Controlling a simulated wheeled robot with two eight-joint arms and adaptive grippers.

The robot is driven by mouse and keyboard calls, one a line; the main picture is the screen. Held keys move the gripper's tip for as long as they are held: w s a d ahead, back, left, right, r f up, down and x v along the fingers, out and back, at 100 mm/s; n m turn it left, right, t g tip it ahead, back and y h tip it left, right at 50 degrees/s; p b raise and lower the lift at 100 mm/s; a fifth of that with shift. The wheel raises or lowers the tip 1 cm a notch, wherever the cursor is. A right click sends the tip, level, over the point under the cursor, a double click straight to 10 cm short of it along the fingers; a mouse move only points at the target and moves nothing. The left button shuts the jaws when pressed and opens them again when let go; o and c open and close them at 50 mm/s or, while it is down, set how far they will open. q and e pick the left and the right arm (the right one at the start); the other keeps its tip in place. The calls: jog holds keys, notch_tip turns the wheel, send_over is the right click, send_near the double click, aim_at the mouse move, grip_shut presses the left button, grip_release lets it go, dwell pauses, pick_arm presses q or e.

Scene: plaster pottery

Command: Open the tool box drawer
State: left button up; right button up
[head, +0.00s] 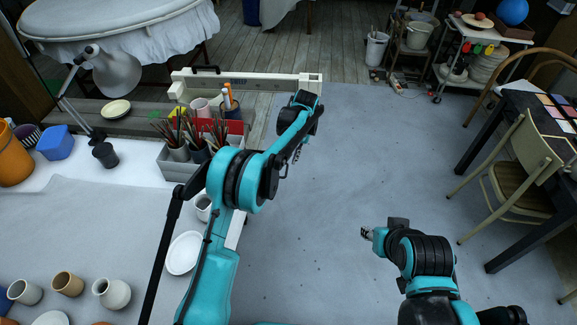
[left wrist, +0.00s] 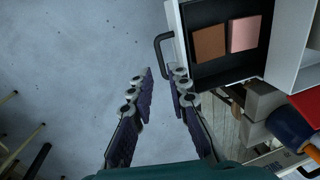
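The white tool box (head: 250,82) stands at the far edge of the white work table in the head view, partly hidden by my left arm. In the left wrist view its drawer (left wrist: 205,85) shows from above, with a black handle (left wrist: 160,52) on the front. The drawer's dark inside is exposed and holds a brown tile and a pink tile, so it stands at least partly open. My left gripper (left wrist: 163,80) is open and empty, its fingertips close to the handle but not closed on it. My right gripper (head: 368,233) is over the floor at right, its fingers too small to judge.
A grey caddy (head: 172,165) of brushes stands beside the tool box. Small pots (head: 68,284) and a white plate (head: 184,252) lie on the table. A chair (head: 520,170) and dark table are at right. Grey floor right of my left arm is clear.

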aim_at(287, 167)
pick_arm(q)
jog(key=f+b, duration=0.1)
jog(key=f, duration=0.2)
jog(key=a+f, duration=0.1)
jog(key=f, duration=0.2)
jog(key=shift+a+f+b, duration=0.1)
jog(key=shift+f+b, duration=0.1)
jog(key=shift+b, duration=0.2)
grip_shut()
